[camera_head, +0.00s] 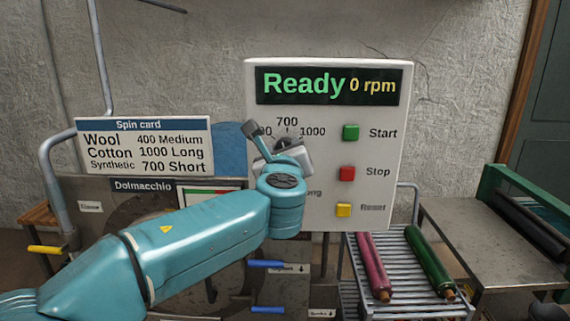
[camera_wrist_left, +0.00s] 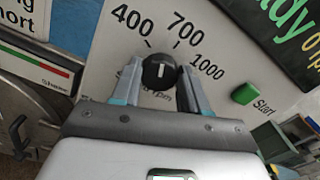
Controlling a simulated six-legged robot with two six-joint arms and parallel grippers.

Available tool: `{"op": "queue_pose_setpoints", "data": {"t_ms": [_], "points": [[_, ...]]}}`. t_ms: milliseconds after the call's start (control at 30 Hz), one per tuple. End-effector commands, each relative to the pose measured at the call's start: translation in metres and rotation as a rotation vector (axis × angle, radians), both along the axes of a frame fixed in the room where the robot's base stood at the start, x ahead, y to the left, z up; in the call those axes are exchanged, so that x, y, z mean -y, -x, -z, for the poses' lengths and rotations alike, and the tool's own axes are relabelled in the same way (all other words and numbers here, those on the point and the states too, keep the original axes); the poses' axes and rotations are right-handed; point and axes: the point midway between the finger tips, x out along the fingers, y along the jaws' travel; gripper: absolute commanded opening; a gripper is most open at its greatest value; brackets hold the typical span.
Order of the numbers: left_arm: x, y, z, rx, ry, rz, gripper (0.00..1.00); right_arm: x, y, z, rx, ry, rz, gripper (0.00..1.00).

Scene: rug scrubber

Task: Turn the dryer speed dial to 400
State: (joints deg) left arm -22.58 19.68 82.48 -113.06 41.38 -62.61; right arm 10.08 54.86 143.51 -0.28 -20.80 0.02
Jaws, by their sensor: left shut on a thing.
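The black round speed dial (camera_wrist_left: 153,80) sits on the white control panel (camera_head: 382,215), with marks 400, 700 and 1000 around it. My left gripper (camera_wrist_left: 159,84) is shut on the dial, one finger on each side. The dial's short white line looks upright in the left wrist view, roughly between the 400 and 700 marks; its exact setting is hard to tell. In the head view my left gripper (camera_head: 284,146) covers most of the dial and the 400 label. The panel display (camera_head: 328,86) reads "Ready 0 rpm". My right gripper is not in view.
Green Start (camera_head: 351,132), red Stop (camera_head: 347,173) and yellow (camera_head: 344,210) buttons lie right of the dial. A spin card (camera_head: 144,146) stands left, listing wool 400, cotton 1000, synthetic 700. A rack (camera_head: 408,262) with rolled rugs and a metal table (camera_head: 475,240) stand at right.

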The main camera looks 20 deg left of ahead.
Motion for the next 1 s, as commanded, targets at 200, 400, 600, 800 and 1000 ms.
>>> {"op": "queue_pose_setpoints", "data": {"t_ms": [200,400,600,800,1000], "points": [[0.0,0.0,0.005,0.06,0.199,0.0,0.14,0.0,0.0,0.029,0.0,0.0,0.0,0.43],[-0.001,0.001,0.005,0.107,0.37,-0.001,0.14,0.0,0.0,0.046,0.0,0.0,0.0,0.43],[-0.002,0.001,0.004,0.146,0.506,-0.001,0.14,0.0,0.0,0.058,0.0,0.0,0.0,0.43],[-0.002,0.001,0.004,0.171,0.6,-0.001,0.13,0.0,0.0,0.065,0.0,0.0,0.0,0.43],[-0.002,0.001,0.003,0.185,0.648,-0.002,0.13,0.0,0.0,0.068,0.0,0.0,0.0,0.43]]}}
